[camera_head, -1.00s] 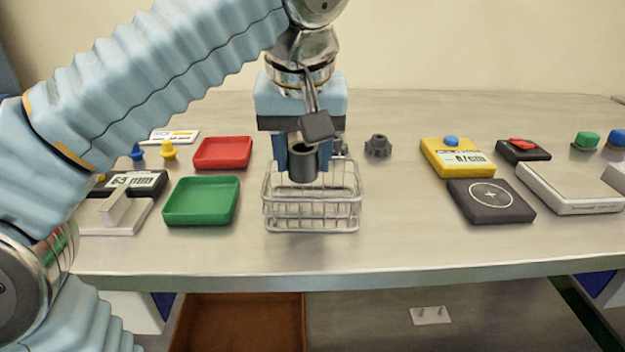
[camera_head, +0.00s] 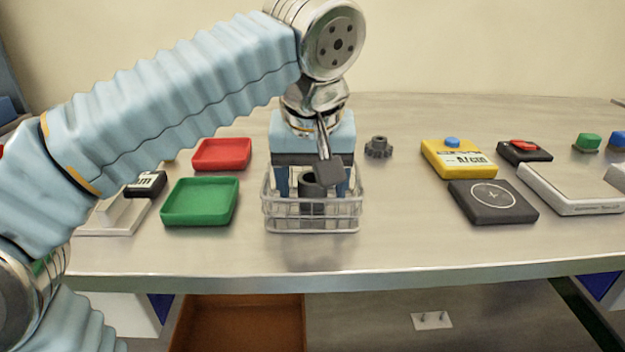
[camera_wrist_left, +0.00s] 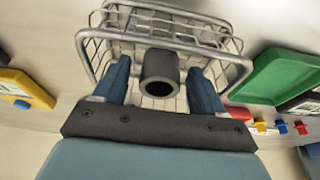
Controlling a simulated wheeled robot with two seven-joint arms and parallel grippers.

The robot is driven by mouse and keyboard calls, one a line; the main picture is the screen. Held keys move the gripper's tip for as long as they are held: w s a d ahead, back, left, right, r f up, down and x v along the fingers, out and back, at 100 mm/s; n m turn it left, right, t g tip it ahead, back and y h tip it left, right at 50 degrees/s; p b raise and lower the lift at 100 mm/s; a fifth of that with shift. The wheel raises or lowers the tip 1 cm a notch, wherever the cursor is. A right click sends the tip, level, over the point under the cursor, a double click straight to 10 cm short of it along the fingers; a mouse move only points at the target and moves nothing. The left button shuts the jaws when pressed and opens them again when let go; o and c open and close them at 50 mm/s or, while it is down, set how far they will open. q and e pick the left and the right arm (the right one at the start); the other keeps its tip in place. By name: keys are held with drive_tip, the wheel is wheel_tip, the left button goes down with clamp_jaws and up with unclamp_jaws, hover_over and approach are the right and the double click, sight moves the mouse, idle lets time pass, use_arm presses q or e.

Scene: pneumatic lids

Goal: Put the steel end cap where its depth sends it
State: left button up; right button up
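The steel end cap (camera_head: 312,187) is a dark grey hollow cylinder, open end up. It is inside the wire basket (camera_head: 313,226) in the middle of the table; whether it rests on the basket floor is hard to tell. My left gripper (camera_head: 312,190) reaches down into the basket with a finger on either side of the cap. The left wrist view shows the cap (camera_wrist_left: 160,70) between the spread fingers (camera_wrist_left: 160,80), with a gap on both sides. The green tray (camera_head: 200,203) and red tray (camera_head: 222,154) to the left look empty. My right gripper is not in view.
A dark knobbed part (camera_head: 378,147) stands behind the basket. A yellow device with a display (camera_head: 458,158), a black pad with a circle (camera_head: 492,201) and a white flat device (camera_head: 572,190) stand right. Table between basket and pad is clear.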

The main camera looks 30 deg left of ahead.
use_arm(q)
drive_tip(key=shift+r, duration=0.25)
drive_tip(key=p+v, duration=0.1)
drive_tip(key=v, duration=0.6)
drive_tip(key=shift+s, duration=0.1)
